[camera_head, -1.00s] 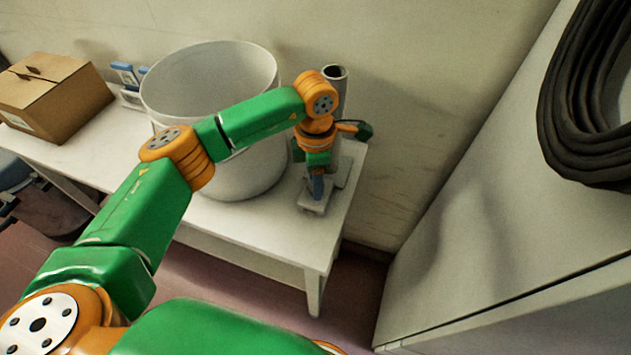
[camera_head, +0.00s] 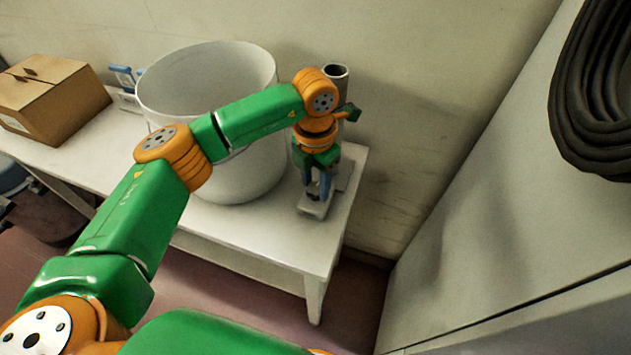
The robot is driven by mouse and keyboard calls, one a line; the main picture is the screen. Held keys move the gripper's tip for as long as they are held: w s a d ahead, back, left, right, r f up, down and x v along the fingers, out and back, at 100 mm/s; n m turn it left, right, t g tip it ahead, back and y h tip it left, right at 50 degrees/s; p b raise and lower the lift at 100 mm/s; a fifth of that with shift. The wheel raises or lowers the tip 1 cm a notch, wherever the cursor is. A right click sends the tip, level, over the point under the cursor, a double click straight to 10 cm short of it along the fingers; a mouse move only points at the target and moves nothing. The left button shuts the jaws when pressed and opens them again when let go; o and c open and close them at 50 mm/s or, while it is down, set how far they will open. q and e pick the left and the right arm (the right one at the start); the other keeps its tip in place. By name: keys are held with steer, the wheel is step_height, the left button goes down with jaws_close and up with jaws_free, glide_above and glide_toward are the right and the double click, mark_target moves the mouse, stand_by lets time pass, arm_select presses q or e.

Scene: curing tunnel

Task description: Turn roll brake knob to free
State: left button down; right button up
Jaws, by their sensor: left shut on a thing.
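My left gripper (camera_head: 317,188) points down at the right end of the white table, its blue-grey fingers shut on a small dark part that I take to be the brake knob. The fingers hide most of the knob, so its setting cannot be read. Below it is a small pale base (camera_head: 313,209) on the table top. An upright grey tube (camera_head: 336,74), perhaps the roll's core, stands just behind my left wrist and is partly hidden by it. My right gripper is not in view.
A large white bucket (camera_head: 245,175) stands left of the gripper, close to my forearm. A cardboard box (camera_head: 50,105) is at the table's far left. A grey cabinet (camera_head: 480,220) with a black coiled hose (camera_head: 570,110) stands at right.

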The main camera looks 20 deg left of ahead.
mark_target(315, 188)
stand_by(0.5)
arm_select(q)
steer(key=shift+c, duration=1.8)
jaws_free()
step_height(315, 188, up, 7)
steer(key=shift+r+b, duration=0.1)
steer(key=shift+b, duration=0.4)
